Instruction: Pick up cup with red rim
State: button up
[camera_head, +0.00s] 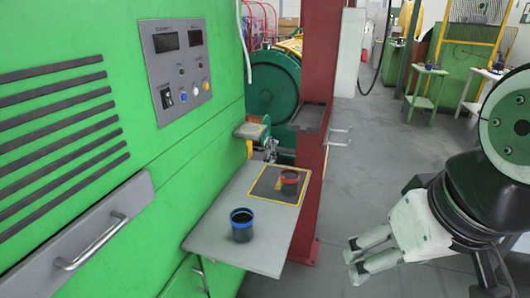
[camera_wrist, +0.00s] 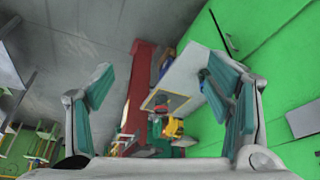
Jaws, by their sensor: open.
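The cup with the red rim (camera_head: 289,180) is dark and stands upright on a yellow-bordered dark mat (camera_head: 263,190) at the far end of a grey shelf (camera_head: 212,238). A dark cup with a blue rim (camera_head: 242,225) stands nearer on the same shelf. My gripper (camera_head: 354,258) is open and empty, to the right of the shelf and clear of both cups. In the wrist view, its two fingers (camera_wrist: 165,100) frame the shelf (camera_wrist: 190,78) from a distance.
A dark red column (camera_head: 317,90) rises just behind the mat, with a small ledge on it. The green machine cabinet (camera_head: 80,150) with a control panel (camera_head: 177,68) borders the shelf on the left. The grey floor (camera_head: 375,160) right of the column is open.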

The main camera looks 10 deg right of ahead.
aim_at(289, 178)
jog(key=i+l+u, duration=0.35)
jog(key=i+l, duration=0.45)
jog(key=l, duration=0.15)
